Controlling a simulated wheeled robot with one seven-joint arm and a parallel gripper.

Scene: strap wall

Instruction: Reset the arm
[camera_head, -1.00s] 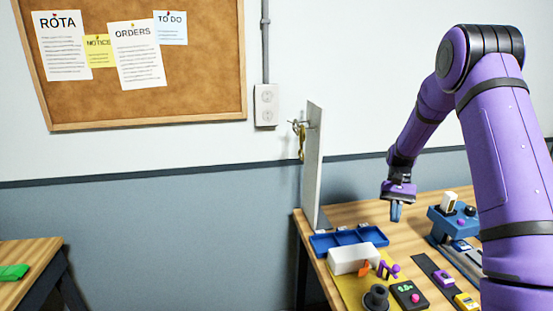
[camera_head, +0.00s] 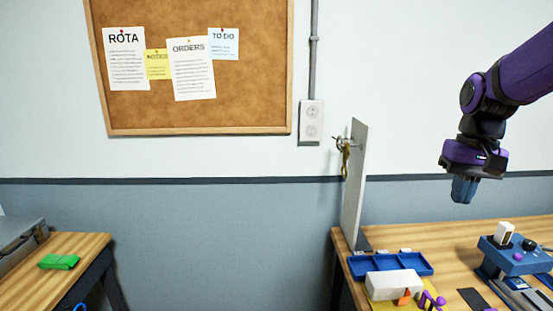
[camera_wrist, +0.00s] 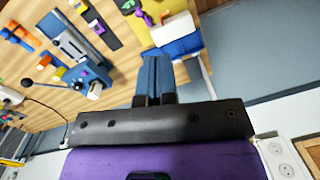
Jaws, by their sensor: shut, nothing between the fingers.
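My gripper (camera_head: 464,189) hangs from the purple arm at the right of the head view, above the right-hand wooden bench (camera_head: 440,245). It points downward with its blue fingers together and nothing between them. In the wrist view, the blue fingers (camera_wrist: 153,72) show side by side, shut, over the bench top. The gripper is well clear of the bench and of the things on it.
A grey upright panel (camera_head: 354,185) with a hook and a brass-coloured thing stands at the bench's left end. Near it are a blue tray (camera_head: 390,264), a white block (camera_head: 395,284) and a blue fixture (camera_head: 515,256). A left bench (camera_head: 50,280) holds a green item.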

